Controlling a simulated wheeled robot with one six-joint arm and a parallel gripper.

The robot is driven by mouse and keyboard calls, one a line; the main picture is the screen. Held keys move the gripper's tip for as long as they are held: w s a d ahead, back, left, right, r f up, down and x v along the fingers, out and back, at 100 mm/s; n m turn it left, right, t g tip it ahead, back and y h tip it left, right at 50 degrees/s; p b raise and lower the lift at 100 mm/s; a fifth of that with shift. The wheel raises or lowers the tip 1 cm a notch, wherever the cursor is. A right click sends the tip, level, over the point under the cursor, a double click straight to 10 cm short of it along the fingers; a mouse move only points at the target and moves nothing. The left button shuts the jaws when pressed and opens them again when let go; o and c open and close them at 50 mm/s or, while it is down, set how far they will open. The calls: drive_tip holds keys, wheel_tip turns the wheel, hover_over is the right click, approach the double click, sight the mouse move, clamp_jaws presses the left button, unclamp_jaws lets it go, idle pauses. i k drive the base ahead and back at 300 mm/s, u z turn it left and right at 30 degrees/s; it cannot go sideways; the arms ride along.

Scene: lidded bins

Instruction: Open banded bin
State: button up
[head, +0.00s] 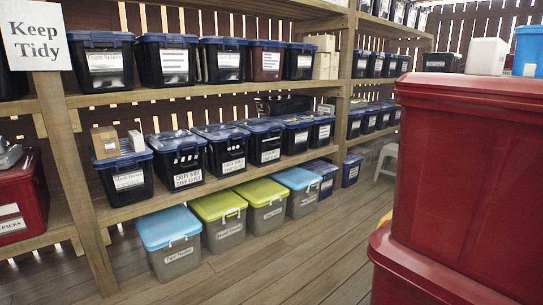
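I cannot tell which bin is the banded one; no band stands out clearly on any of them. On the floor under the shelves stand grey bins with lids on: one with a light-blue lid (174,243), two with green lids, a nearer one (222,219) and a farther one (263,206), and another light-blue-lidded bin (299,191). Dark bins with blue lids, such as this one (180,158), line the middle shelf. Two large red bins are stacked at the right, the upper one (470,180) on the lower one (420,275). My gripper is not in view.
Wooden shelves (75,165) fill the left and back. A cardboard box (105,142) rests on a middle-shelf bin. A white container (486,56) stands on the upper red bin. A white stool (387,160) is at the back. The plank floor (290,262) between is clear.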

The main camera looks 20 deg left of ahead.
sight(262, 152)
drive_tip(key=u, duration=1.55)
drive_tip(key=i, duration=3.65)
drive_tip(key=z, duration=2.35)
drive_tip(key=i, duration=3.55)
